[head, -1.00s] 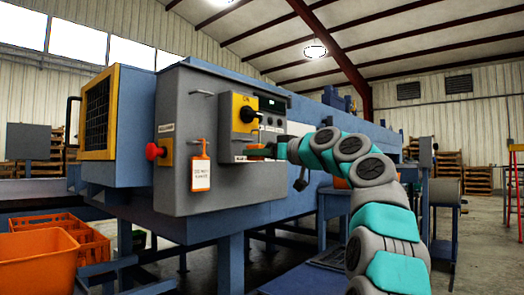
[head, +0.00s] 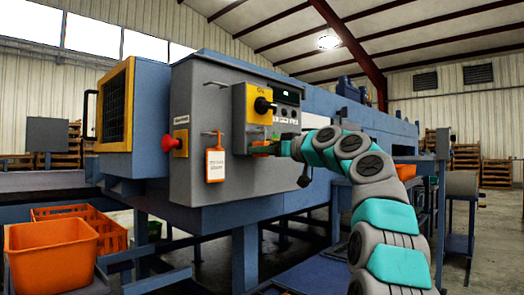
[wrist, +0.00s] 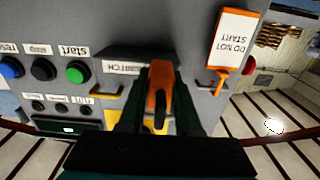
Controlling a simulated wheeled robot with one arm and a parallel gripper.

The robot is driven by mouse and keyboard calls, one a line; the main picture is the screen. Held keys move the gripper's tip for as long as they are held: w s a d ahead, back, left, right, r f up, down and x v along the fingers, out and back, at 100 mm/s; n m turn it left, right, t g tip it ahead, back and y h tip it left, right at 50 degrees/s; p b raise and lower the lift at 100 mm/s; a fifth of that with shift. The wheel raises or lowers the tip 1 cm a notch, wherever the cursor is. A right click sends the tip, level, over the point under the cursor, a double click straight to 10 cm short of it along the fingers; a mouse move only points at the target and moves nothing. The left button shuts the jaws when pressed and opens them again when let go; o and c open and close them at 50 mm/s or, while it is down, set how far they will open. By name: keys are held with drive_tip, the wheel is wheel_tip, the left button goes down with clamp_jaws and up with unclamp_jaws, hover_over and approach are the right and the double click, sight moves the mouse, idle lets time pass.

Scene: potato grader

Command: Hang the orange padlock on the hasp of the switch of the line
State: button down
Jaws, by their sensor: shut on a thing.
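My gripper (head: 270,148) is shut on the orange padlock (wrist: 157,92), which sits between its two dark fingers in the wrist view. In the head view the padlock is mostly hidden by the fingers. The switch (head: 257,103) is a yellow plate with a black knob on the front of the grey cabinet. My gripper is just below it, close to the cabinet face. In the wrist view, part of the yellow plate (wrist: 121,122) shows behind the fingers. I cannot make out the hasp, or whether the padlock touches it.
A red stop button (head: 168,143) on a yellow box is at the cabinet's left. An orange-and-white "do not start" tag (head: 215,164) hangs from a hook left of my gripper. Start and stop buttons (wrist: 76,71) show in the wrist view. Orange crates (head: 50,255) stand at lower left.

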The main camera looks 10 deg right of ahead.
drive_tip(key=c, duration=0.5)
unclamp_jaws()
drive_tip(key=shift+s+d, duration=0.1)
drive_tip(key=b+v, duration=0.2)
drive_tip(key=v, duration=0.6)
